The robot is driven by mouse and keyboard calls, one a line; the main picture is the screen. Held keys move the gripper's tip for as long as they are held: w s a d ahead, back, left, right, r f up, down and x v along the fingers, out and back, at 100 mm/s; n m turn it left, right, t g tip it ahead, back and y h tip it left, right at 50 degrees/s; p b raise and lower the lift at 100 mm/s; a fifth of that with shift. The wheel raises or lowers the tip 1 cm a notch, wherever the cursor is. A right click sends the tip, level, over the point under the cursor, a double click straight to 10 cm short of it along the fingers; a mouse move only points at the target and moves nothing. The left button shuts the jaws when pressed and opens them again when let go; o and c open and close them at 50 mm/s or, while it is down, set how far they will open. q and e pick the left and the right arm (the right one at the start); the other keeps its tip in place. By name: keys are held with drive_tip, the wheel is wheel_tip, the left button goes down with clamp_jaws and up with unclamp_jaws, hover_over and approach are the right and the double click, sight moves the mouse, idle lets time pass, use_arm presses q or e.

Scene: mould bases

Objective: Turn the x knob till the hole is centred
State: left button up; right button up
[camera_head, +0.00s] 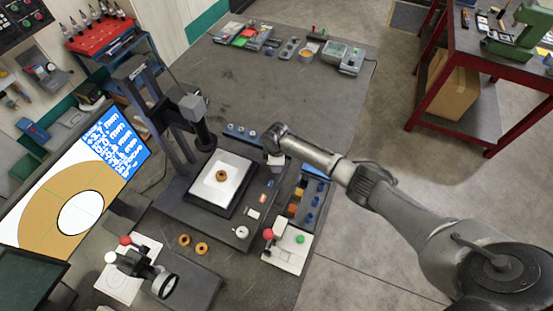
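A brass-coloured ring (222,176) lies on the white plate of the dark measuring stage (240,202), under the black microscope head (203,132). A tilted screen (28,222) at the left shows a large tan ring with a white hole (80,212) and thin green lines. The hole's exact offset from the lines is too small to tell. My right arm comes in from the right, and its gripper (276,157) is at the stage's far right corner. Whether it touches the x knob there is hidden, as are its fingers. My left gripper is not in view.
Two loose rings (193,243) lie in front of the stage. A plate with red and green balls (290,250) stands right of it. A dark device with red and white balls (133,262) is at the lower left. The table's back middle (280,85) is clear.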

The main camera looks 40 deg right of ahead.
drive_tip(key=shift+r+m+p, duration=0.1)
drive_tip(key=shift+m+p, duration=0.5)
drive_tip(key=shift+m, duration=0.5)
drive_tip(key=o, duration=0.9)
wheel_tip(320, 180, up, 14)
drive_tip(key=shift+f, duration=0.15)
idle(0.5)
